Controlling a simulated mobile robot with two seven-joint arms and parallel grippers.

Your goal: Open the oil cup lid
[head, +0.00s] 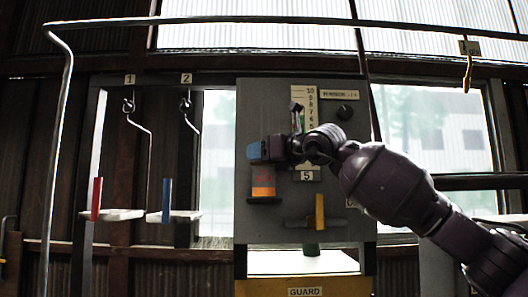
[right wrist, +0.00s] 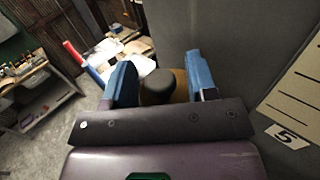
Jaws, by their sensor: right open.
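I cannot tell whether a finger touches the lid. My left gripper is not in view.
The grey panel (head: 262,225) carries a numbered scale (head: 312,112), a black knob (head: 345,112) and a yellow handle (head: 319,211) near the cup. A yellow guard (head: 270,287) is below. Hangers with red (head: 97,195) and blue (head: 167,200) pieces hang at left.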

